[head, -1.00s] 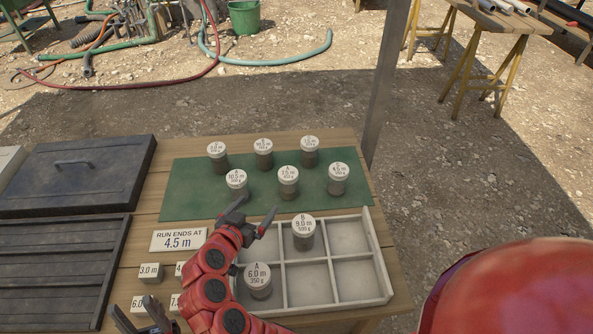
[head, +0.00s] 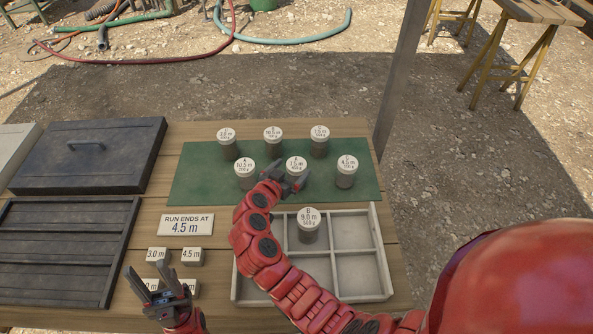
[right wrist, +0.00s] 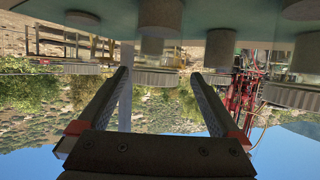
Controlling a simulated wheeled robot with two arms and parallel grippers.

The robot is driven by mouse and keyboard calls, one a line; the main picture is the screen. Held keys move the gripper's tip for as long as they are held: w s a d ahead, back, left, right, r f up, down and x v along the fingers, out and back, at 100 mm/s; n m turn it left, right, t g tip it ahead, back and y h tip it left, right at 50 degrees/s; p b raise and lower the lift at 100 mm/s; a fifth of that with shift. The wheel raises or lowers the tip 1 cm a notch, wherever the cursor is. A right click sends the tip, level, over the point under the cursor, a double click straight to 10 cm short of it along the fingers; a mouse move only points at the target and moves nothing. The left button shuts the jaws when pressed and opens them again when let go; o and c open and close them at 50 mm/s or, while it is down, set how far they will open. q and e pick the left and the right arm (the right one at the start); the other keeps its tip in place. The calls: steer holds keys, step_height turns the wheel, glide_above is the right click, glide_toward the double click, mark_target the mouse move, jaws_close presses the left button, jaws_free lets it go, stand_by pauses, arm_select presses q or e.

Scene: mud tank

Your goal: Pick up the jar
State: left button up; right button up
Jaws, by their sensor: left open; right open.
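Several grey jars with white labelled lids stand on a green mat (head: 215,196). The front-row jar marked A 7.5 m (head: 296,163) is just beyond my right gripper (head: 287,177), which is open and empty; its fingers partly hide that jar's body. In the upside-down right wrist view, a jar lid (right wrist: 157,79) shows between and beyond the open fingertips (right wrist: 160,76); contact cannot be told. Jars marked A 10.5 m (head: 245,166) and C 4.5 m (head: 347,165) stand either side. My left gripper (head: 157,290) is open and empty at the lower left.
A divided tray (head: 380,250) holds a jar marked B 9.0 m (head: 308,222); my right arm crosses its left part. Small number blocks (head: 191,255) and a sign reading "RUN ENDS AT 4.5 m" (head: 187,225) lie left. Three more jars form the back row (head: 273,135).

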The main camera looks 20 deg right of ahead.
mark_target(300, 160)
steer(key=w+d, duration=0.1)
steer(key=d+p, duration=0.1)
steer(key=w+d+p, duration=0.1)
steer(key=shift+w+d+f, duration=0.2)
steer(key=shift+w+f, duration=0.05)
steer(key=shift+w, duration=0.1)
steer(key=shift+w+d+f, duration=0.35)
steer(key=shift+w, duration=0.1)
jaws_close()
